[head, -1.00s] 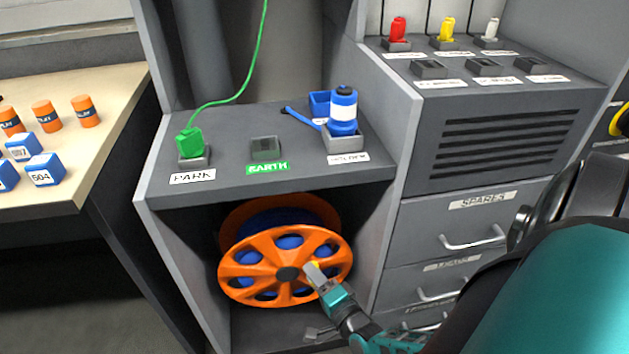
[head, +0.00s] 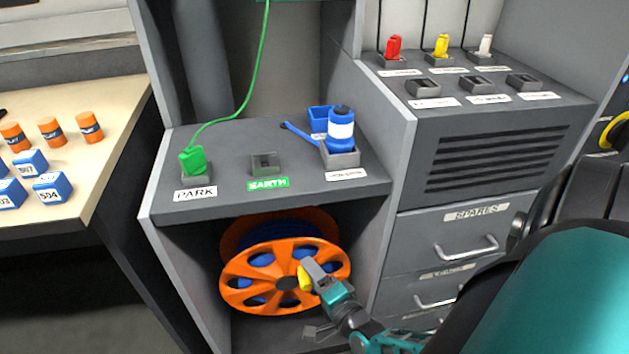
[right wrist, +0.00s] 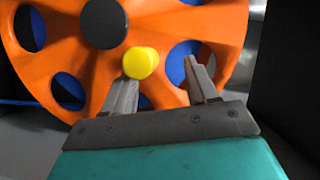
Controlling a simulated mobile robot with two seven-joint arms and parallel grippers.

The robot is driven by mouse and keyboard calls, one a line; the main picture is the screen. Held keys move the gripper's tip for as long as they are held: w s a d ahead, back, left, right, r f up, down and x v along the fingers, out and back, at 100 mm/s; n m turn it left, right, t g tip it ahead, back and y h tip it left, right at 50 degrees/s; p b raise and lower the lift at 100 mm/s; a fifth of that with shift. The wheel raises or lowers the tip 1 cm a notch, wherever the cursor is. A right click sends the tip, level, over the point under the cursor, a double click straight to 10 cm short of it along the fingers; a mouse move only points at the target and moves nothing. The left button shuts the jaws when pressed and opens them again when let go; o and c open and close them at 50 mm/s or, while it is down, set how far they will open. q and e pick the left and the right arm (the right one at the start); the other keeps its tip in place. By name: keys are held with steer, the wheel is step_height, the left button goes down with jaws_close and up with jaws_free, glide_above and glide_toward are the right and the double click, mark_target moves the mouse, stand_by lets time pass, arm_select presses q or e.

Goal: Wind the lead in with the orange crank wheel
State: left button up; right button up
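The orange crank wheel (head: 240,293) sits in the open bay under the grey counter, with blue lead (head: 262,259) showing through its holes and behind it. It has a dark hub (head: 287,284) and a yellow knob (head: 304,280). My right gripper (head: 307,264) is at the wheel's face, right beside the knob. In the right wrist view, the right gripper (right wrist: 160,72) has its fingers apart. The yellow knob (right wrist: 140,62) shows by the left fingertip; I cannot tell whether they touch. My left gripper is not in view.
The counter (head: 225,200) above holds a green plug (head: 192,160) with a rising green cable, an empty EARTH socket (head: 265,164) and a blue-white bottle-like plug (head: 341,125). The bay's side walls are close to the wheel. Drawers (head: 455,236) stand right; a table (head: 95,150) with blocks stands left.

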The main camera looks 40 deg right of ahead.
step_height(320, 180, up, 10)
steer(key=p, duration=0.4)
steer(key=shift+d+f, duration=0.1)
step_height(320, 180, up, 6)
steer(key=p, duration=0.3)
glide_above(315, 248)
steer(key=s+a, duration=0.3)
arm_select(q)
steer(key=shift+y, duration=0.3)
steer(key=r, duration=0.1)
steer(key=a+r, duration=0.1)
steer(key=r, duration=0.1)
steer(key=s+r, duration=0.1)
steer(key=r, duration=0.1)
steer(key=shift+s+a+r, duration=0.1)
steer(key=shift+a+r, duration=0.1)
arm_select(e)
steer(key=shift+w+d+f, duration=0.2)
steer(key=shift+w+d, duration=0.05)
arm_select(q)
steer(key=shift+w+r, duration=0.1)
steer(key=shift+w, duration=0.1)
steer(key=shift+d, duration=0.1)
arm_select(e)
steer(key=shift+f, duration=0.1)
